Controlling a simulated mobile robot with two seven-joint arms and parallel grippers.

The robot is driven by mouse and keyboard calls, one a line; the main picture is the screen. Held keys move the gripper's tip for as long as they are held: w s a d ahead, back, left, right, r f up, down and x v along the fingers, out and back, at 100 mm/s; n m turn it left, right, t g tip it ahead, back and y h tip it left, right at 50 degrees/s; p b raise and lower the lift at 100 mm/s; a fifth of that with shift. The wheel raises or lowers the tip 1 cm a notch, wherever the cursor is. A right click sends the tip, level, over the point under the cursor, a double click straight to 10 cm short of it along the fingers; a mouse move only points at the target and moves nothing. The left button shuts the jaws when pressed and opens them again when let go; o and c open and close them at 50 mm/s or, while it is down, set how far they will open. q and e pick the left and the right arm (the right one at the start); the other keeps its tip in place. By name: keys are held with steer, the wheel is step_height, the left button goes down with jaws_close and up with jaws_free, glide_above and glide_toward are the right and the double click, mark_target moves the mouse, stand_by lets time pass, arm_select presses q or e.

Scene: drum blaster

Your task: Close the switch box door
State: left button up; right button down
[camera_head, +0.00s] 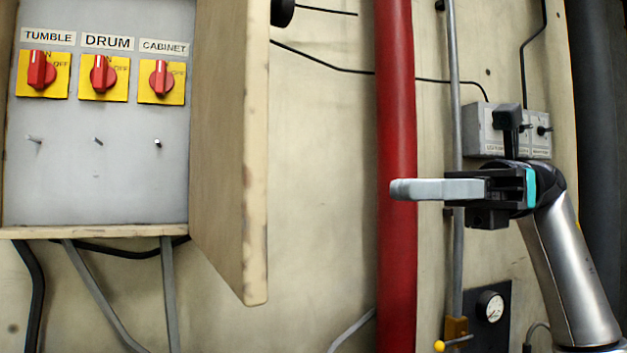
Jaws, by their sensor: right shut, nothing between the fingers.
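The switch box (95,185) is on the wall at the left, with a grey panel inside a wooden frame. Its door (229,130) stands open, swung out from the box's right side and seen at a steep angle. Three red knobs on yellow plates show inside, labelled TUMBLE (42,71), DRUM (103,75) and CABINET (161,79). My right gripper (402,190) is right of the door, clear of it, with its fingers pointing left and shut on nothing. It overlaps the red pipe in the picture. My left gripper is not in view.
A vertical red pipe (396,95) and a thin grey pipe (453,80) run down the wall. A small grey box (483,132), a gauge (491,307) and a yellow-knobbed lever (440,345) are at the right. Bare wall shows between the door and the red pipe.

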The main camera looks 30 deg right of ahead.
mark_target(268, 191)
steer(key=a+p, duration=0.2)
steer(key=a, duration=0.8)
steer(key=shift+w+a+p, duration=0.4)
